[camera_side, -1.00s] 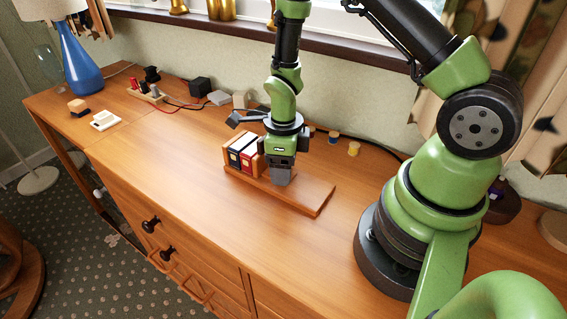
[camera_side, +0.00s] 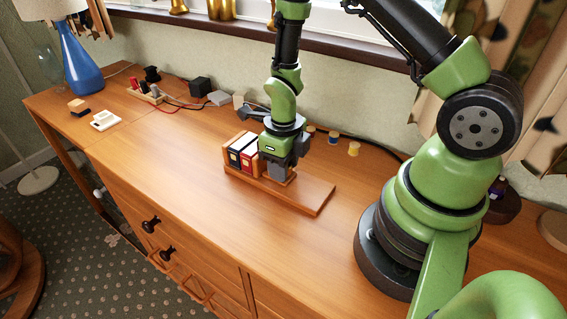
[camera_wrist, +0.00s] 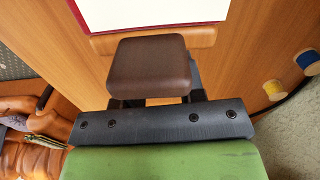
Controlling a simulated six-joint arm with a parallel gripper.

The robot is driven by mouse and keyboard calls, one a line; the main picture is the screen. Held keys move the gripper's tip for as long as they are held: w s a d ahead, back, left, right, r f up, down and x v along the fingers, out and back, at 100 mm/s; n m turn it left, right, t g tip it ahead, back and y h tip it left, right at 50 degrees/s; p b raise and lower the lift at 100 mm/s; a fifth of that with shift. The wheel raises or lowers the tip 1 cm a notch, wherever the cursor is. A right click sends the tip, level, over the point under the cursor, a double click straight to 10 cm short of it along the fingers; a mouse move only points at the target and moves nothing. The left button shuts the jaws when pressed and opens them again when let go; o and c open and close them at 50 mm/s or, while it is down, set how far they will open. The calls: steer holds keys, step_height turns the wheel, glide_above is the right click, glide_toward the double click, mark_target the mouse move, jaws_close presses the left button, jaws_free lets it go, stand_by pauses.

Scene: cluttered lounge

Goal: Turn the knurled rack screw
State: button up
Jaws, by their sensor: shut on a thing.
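The wooden rack (camera_side: 315,196) lies on the sideboard, with several books (camera_side: 241,152) upright against its left end. My gripper (camera_side: 278,169) points down over the middle of the rack, just right of the books. In the wrist view my gripper (camera_wrist: 152,96) is shut on a dark brown rounded block (camera_wrist: 150,66), which appears to be the screw's head. No knurling shows on it. A wooden plate (camera_wrist: 203,36) of the rack stands beyond it, beside a red-edged book (camera_wrist: 150,10). The screw's shaft is hidden.
Thread spools (camera_side: 353,149) and a black cable stand behind my gripper near the wall. A small white device (camera_side: 104,120), a black box (camera_side: 200,88) and a blue lamp (camera_side: 80,62) are at the left. The sideboard's front strip is clear.

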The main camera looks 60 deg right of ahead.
steer(key=shift+m, duration=0.4)
steer(key=o, duration=0.9)
steer(key=shift+r, duration=0.1)
step_height(320, 180, up, 10)
steer(key=shift+f, duration=0.1)
